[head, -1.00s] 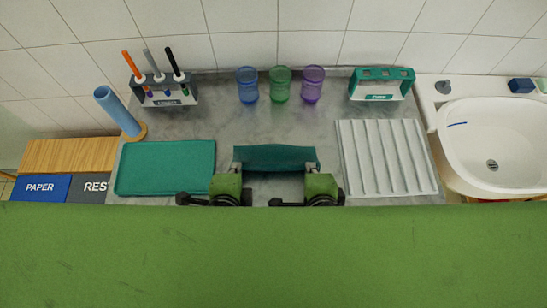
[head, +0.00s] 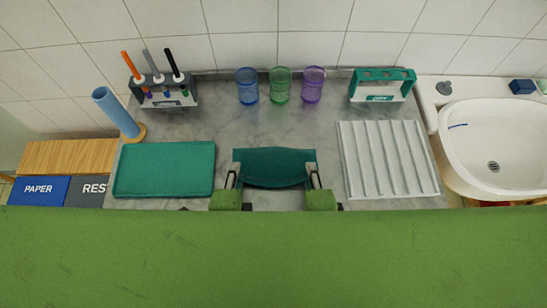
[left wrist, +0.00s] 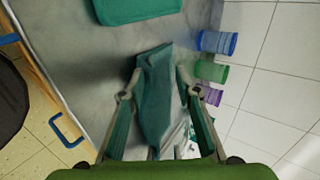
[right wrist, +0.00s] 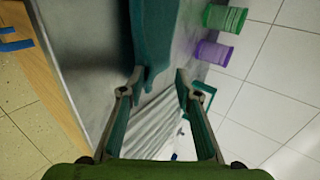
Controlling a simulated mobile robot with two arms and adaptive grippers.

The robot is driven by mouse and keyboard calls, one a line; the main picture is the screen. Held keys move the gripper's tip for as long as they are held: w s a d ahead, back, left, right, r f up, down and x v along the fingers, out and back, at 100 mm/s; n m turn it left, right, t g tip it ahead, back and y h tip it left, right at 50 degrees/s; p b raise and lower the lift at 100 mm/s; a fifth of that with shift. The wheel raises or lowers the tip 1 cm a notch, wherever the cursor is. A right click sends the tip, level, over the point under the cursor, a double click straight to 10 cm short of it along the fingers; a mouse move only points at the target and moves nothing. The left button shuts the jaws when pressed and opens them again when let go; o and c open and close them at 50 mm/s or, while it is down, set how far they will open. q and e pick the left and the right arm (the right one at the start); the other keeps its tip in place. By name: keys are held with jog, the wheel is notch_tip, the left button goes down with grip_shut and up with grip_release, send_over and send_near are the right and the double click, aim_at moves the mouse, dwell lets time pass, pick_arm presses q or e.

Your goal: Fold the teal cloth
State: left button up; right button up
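The teal cloth (head: 274,166) is a dark teal strip on the grey counter, between my two grippers. Its near edge bows toward me; I cannot tell how its layers lie. My left gripper (head: 232,178) is at its left end and my right gripper (head: 314,178) at its right end. In the left wrist view, the cloth (left wrist: 154,95) shows between and beyond the spread fingers (left wrist: 155,88). In the right wrist view, the cloth end (right wrist: 150,45) shows just past the spread fingertips (right wrist: 154,86). Both grippers look open; contact with the cloth is unclear.
A teal tray (head: 164,169) lies left of the cloth and a ribbed white rack (head: 387,160) right. Blue (head: 247,86), green (head: 280,86) and purple (head: 312,85) cups stand behind.

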pick_arm(q)
jog(key=shift+r, duration=0.15)
pick_arm(e)
jog(key=shift+r, duration=0.15)
